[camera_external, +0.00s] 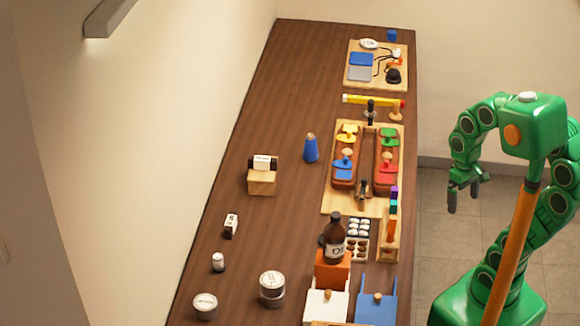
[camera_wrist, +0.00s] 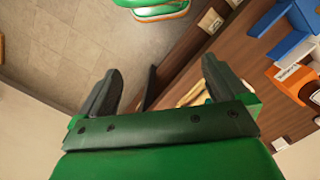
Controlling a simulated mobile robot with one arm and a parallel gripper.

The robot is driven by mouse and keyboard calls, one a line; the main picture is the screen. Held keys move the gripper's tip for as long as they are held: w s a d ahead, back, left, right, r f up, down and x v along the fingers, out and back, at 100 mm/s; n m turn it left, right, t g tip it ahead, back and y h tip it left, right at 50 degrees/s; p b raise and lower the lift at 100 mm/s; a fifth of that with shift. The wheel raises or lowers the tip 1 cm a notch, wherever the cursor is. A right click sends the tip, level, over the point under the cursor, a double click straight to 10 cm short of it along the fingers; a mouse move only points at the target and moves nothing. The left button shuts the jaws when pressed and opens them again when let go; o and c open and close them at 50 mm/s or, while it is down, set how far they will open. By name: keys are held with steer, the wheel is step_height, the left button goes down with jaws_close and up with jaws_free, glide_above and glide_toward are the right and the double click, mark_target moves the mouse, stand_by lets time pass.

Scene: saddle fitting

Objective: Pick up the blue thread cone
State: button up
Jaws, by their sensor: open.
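The blue thread cone (camera_external: 311,150) stands upright on the brown table, left of the wooden board with the coloured pieces. It has a small tan tip at its top. I cannot make it out in the wrist view. My gripper (camera_external: 464,196) hangs beyond the table's right edge, over the floor, well to the right of the cone. In the wrist view my gripper (camera_wrist: 160,90) has its two dark fingers apart with nothing held between them.
A wooden board (camera_external: 334,203) with coloured pieces lies between the cone and my gripper. A cardboard box (camera_external: 262,182) stands left of the cone. A brown bottle (camera_external: 334,243), jars and tins stand nearer the front. The table around and behind the cone is clear.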

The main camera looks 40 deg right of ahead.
steer(key=s, duration=0.1)
steer(key=s+f, duration=0.1)
steer(key=s, duration=0.1)
steer(key=shift+d+f, duration=0.25)
steer(key=c, duration=0.6)
steer(key=w+a+t, duration=0.1)
steer(key=w, duration=0.7)
steer(key=w+a+f+t+y, duration=0.1)
steer(key=w+a+t, duration=0.1)
steer(key=w, duration=0.6)
steer(key=w+a+t, duration=0.1)
steer(key=w+a, duration=0.1)
steer(key=w, duration=0.6)
steer(key=shift+a+f+t, duration=0.1)
steer(key=shift+f+t, duration=0.2)
steer(key=shift+f, duration=0.05)
steer(key=m+t+h, duration=0.2)
steer(key=t+h, duration=0.1)
steer(key=t, duration=0.6)
glide_toward(312, 136)
steer(key=w+f, duration=0.3)
steer(key=shift+w+d+f+t, duration=0.1)
steer(key=shift+w+d+t, duration=0.25)
steer(key=shift+w, duration=0.3)
steer(key=shift+x, duration=3.75)
